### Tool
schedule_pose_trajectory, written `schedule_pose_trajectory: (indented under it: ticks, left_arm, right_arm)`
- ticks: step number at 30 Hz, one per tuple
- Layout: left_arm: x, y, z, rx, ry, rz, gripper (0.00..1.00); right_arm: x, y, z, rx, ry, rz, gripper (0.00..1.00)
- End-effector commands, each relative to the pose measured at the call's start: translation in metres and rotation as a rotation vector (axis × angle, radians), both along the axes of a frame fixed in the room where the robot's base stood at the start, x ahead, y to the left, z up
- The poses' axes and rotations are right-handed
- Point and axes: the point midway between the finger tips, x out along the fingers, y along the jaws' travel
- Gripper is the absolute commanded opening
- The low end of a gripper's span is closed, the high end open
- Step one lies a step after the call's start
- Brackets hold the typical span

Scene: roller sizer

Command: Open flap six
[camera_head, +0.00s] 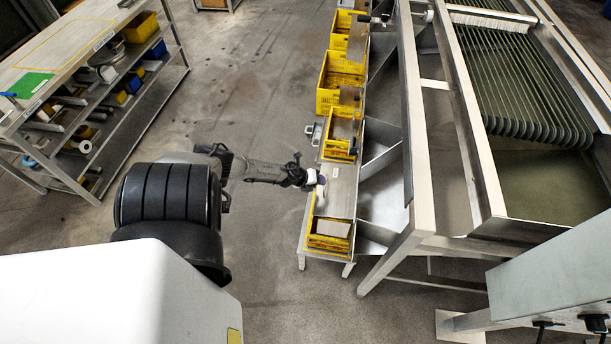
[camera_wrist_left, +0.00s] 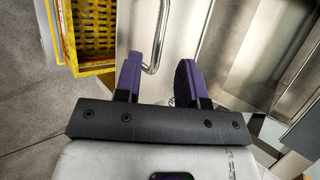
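My left gripper (camera_head: 318,183) is over the near end of the row of yellow crates, beside a grey metal panel (camera_head: 341,184). In the left wrist view its two purple fingers (camera_wrist_left: 158,72) are apart with nothing clamped. A thin bent metal handle (camera_wrist_left: 160,38) on a shiny metal panel (camera_wrist_left: 185,22) shows in the gap between the fingers. I cannot tell how far beyond the fingertips it lies. No flap number is readable, so I cannot tell which panel is flap six. My right gripper is not in view.
Yellow crates (camera_head: 344,74) stand in a row on a low bench; one crate (camera_wrist_left: 90,30) shows in the left wrist view. The large sizer frame (camera_head: 421,180) stands to their right. A shelf rack (camera_head: 128,112) is at the left, with clear floor between.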

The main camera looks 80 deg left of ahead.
Motion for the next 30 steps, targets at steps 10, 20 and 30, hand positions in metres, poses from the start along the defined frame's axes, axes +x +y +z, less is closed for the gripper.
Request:
schedule_pose_trajectory:
  ticks: [10, 20, 30]
  left_arm:
    - [-0.039, -0.010, 0.042, -0.002, 0.002, -0.002, 0.37]
    - [-0.053, -0.013, 0.057, 0.001, -0.001, -0.001, 0.37]
    - [-0.055, -0.013, 0.058, -0.001, -0.002, -0.001, 0.37]
  right_arm:
    - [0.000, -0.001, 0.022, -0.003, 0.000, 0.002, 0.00]
    - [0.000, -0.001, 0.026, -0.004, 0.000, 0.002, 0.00]
    - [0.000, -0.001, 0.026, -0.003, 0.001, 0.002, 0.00]
